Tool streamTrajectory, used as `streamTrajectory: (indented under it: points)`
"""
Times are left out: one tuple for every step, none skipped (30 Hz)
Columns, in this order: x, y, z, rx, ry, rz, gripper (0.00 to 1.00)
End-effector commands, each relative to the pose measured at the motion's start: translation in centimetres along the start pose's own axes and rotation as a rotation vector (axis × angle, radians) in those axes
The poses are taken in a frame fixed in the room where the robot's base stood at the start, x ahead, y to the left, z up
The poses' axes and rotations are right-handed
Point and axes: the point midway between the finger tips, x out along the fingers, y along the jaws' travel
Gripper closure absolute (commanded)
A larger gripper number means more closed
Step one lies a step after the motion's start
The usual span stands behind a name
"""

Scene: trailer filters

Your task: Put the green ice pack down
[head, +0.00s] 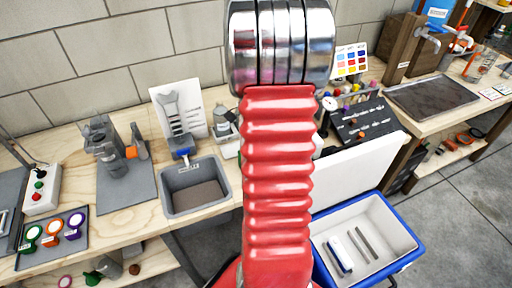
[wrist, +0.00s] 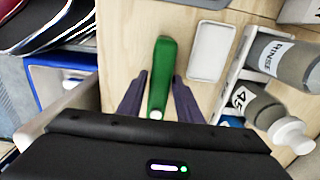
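The green ice pack (wrist: 160,75), a long narrow piece with a white spot at its near end, shows in the wrist view. It lies lengthwise between the two dark fingers of my gripper (wrist: 161,76). The fingertips close in on both sides of it, and I see almost no gap there. Bench wood shows beyond it; its height above the wood is hard to tell. In the head view my red arm hides the gripper and the pack. The open blue-and-white cooler (head: 322,233) stands on the floor at lower right, with a few slim pieces inside.
A small white tray (wrist: 208,52) lies on the bench right of the pack. A bottle marked RINSE (wrist: 285,62) and another marked 45 (wrist: 258,104) stand farther right. A grey bin (head: 168,189) and tool mats take up the left bench.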

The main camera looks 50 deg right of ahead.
Motion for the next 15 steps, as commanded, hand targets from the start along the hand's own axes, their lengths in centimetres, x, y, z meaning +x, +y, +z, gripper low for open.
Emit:
streamTrajectory:
  points:
    - [-0.01,0.0,-0.01,0.0,0.0,0.0,0.64]
    - [-0.01,0.0,-0.01,0.0,0.0,0.0,0.62]
    - [-0.01,0.0,-0.01,0.0,0.0,0.0,0.59]
    - [-0.01,0.0,-0.01,0.0,0.0,0.0,0.58]
    - [-0.01,0.0,-0.01,0.0,0.0,0.0,0.58]
    - [-0.02,0.0,-0.01,0.0,0.0,0.0,0.58]
    - [-0.02,0.0,-0.02,0.0,0.0,0.0,0.58]
    - [-0.02,0.0,-0.02,0.0,0.0,0.0,0.58]
    - [-0.02,0.0,-0.02,0.0,0.0,0.0,0.58]
    - [-0.03,0.0,-0.02,0.0,0.0,0.0,0.58]
    - [-0.06,-0.01,-0.02,0.0,0.0,0.0,0.58]
    - [-0.13,-0.01,-0.02,0.0,0.0,-0.001,0.58]
    - [-0.23,-0.02,-0.03,0.0,0.0,-0.001,0.58]
    - [-0.36,-0.04,-0.03,0.0,0.001,-0.002,0.58]
    - [-0.6,-0.06,-0.04,0.0,0.001,-0.002,0.58]
